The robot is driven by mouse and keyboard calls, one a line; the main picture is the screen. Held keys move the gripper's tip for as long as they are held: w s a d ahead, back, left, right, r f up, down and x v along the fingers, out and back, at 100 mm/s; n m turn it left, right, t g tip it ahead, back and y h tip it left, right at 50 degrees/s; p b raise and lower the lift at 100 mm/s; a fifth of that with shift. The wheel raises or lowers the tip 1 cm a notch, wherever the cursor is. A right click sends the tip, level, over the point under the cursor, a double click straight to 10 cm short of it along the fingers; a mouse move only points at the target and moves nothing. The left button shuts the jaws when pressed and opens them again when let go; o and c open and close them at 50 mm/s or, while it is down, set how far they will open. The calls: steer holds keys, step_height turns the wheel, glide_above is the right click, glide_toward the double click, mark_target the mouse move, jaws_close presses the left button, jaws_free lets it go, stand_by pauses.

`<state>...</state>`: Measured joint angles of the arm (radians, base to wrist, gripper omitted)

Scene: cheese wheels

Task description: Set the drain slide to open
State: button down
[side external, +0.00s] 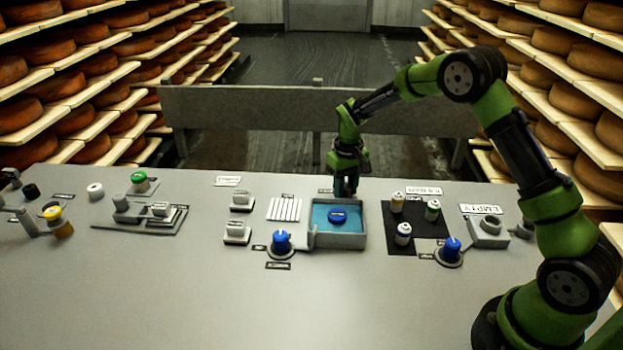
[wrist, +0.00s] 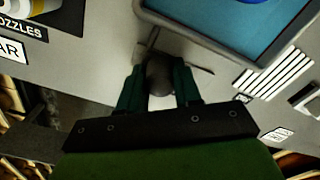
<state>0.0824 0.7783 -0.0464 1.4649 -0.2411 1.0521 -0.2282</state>
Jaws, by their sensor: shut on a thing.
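My gripper (side external: 345,188) reaches down at the far edge of the basin (side external: 318,240), a grey-rimmed tray with a blue inside. In the wrist view its two dark green fingers (wrist: 158,88) are shut on a dark, rounded knob (wrist: 161,74), which I take to be the drain slide's handle. A thin dark line on the panel (wrist: 190,64), beside the knob, looks like part of the slide's track. The fingers hide most of the slide, so I cannot tell its setting. In the side view the knob is hidden behind the fingers.
A blue disc (side external: 338,215) lies in the basin. White slats (side external: 285,209) and a blue knob (side external: 281,240) are to its left. A black mat (side external: 398,243) with three small jars is to its right. The panel's front is clear.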

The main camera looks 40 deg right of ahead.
steer(key=shift+w+a+r, duration=0.1)
steer(key=shift+w+a, duration=1.5)
steer(key=shift+w, duration=0.1)
steer(key=c, duration=0.8)
jaws_free()
steer(key=shift+s, duration=0.1)
steer(key=shift+r, duration=0.15)
step_height(320, 180, up, 16)
steer(key=shift+r, duration=0.25)
